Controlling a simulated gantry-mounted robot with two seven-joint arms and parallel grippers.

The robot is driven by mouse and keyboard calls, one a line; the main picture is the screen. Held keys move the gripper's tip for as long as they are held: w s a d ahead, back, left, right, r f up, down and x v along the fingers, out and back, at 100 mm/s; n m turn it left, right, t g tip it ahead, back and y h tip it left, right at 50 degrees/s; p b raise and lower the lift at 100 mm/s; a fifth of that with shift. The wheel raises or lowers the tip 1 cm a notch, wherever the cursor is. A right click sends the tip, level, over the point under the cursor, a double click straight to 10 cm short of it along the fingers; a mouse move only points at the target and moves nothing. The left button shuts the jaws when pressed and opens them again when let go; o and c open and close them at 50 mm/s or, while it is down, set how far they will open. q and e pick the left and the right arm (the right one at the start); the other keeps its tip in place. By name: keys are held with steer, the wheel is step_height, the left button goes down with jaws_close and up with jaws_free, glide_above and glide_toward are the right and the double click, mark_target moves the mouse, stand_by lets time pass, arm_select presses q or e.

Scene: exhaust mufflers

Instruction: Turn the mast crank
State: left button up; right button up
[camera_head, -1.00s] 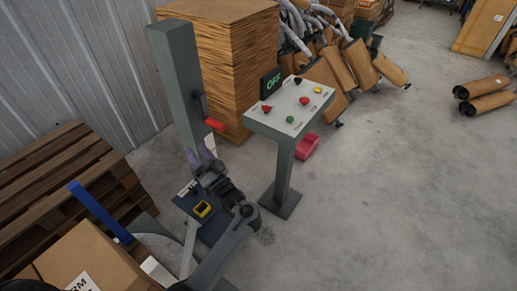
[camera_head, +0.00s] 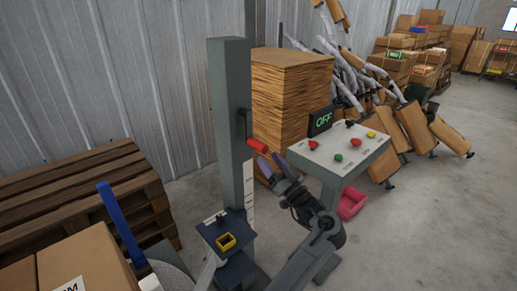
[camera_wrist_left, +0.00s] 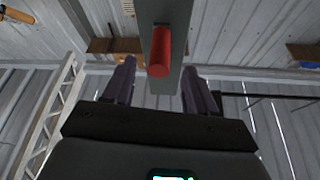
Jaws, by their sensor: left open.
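The mast (camera_head: 230,125) is a tall grey-green post in the head view. Its crank has a dark arm and a red handle (camera_head: 257,146) on the post's right side. My left gripper (camera_head: 270,163) is just below the red handle, with its purple-grey fingers pointing up toward it. The mast also shows there (camera_wrist_left: 178,15), behind the handle. I cannot tell how deep the handle lies between the fingers. My right gripper is in neither view.
A control table (camera_head: 342,152) with coloured buttons and a green OFF display (camera_head: 321,121) stands right of my left arm. A stacked brown pile (camera_head: 290,95) is behind the mast. Wooden pallets (camera_head: 80,190) and a cardboard box (camera_head: 85,262) are at left. Floor at far right is clear.

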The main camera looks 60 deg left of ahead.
mark_target(252, 138)
arm_select(q)
steer(key=x, duration=0.7)
steer(key=shift+a+b, duration=0.15)
steer(key=shift+b, duration=0.2)
steer(key=shift+c, duration=0.2)
jaws_close()
